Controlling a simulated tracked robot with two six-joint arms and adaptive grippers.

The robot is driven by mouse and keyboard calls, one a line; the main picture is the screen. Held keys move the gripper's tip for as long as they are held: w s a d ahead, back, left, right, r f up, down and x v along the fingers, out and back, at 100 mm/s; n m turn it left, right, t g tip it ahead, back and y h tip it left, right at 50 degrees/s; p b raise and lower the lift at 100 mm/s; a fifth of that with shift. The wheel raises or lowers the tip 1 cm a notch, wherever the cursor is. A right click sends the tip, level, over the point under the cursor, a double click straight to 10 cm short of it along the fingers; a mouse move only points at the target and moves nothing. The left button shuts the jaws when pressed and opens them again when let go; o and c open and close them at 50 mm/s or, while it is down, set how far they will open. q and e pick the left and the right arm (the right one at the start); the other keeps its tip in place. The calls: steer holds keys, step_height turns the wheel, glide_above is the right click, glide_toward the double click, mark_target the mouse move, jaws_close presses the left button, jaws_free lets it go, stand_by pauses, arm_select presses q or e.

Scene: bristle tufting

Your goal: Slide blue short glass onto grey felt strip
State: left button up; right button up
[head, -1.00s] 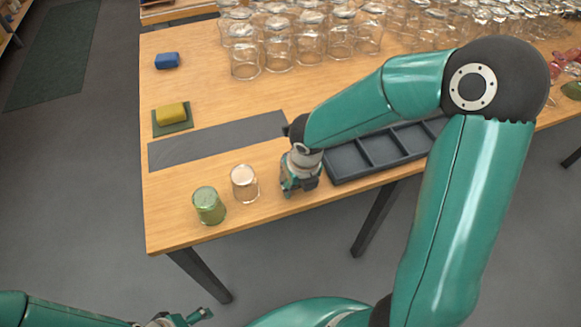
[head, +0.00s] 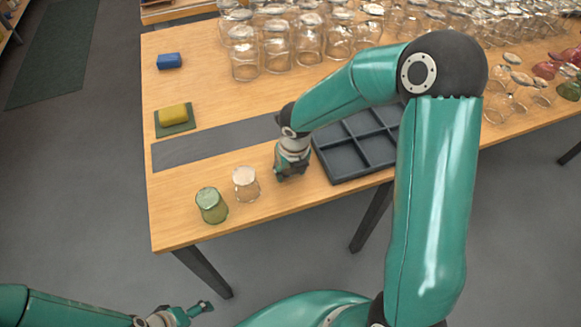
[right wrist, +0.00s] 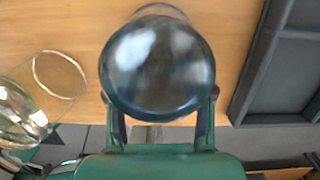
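The blue short glass (right wrist: 158,65) stands upside down in the right wrist view, its round base facing the camera. My right gripper (right wrist: 160,100) has one finger against each side of it. In the head view my right gripper (head: 290,172) is low over the table, left of the dark tray, and mostly hides the glass. The grey felt strip (head: 210,145) lies bare to its left and behind, its right end near the wrist. My left gripper (head: 185,313) is at the bottom edge, away from the table; its fingers are unclear.
A clear glass (head: 245,184) and a green glass (head: 211,206) stand left of my right gripper, near the front edge. A compartment tray (head: 345,160) is close on the right. A yellow sponge (head: 172,114), blue block (head: 168,61) and many glasses (head: 277,50) stand farther back.

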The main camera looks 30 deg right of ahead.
mark_target(270, 134)
steer(key=shift+w+d+p, duration=0.35)
steer(key=shift+w+p, duration=1)
steer(key=shift+w, duration=0.45)
steer(key=shift+w+d+p, duration=0.3)
steer(key=shift+w+p, duration=1)
steer(key=shift+w, duration=0.45)
steer(key=shift+w+d+p, duration=0.35)
steer(key=shift+w+p, duration=1)
steer(key=shift+w, duration=0.45)
steer(key=shift+w+d+p, duration=0.15)
steer(key=shift+w+p, duration=0.25)
steer(key=shift+w, duration=0.45)
steer(key=shift+w+d+p, duration=0.15)
steer(key=shift+w+p, duration=0.2)
steer(key=shift+w, duration=0.45)
steer(key=shift+w+d, duration=0.15)
steer(key=shift+w, duration=0.5)
steer(key=shift+s+a+r+p, duration=0.2)
steer(key=shift+s+r, duration=0.35)
steer(key=shift+s, duration=0.25)
steer(key=shift+s+a+r+p, duration=0.1)
steer(key=shift+s+r+p, duration=0.1)
steer(key=shift+s+r, duration=0.45)
step_height(270, 134, up, 3)
steer(key=shift+s+f+p, duration=0.1)
steer(key=shift+p, duration=1.05)
step_height(270, 134, up, 9)
steer(key=p, duration=0.1)
steer(key=shift+f, duration=0.15)
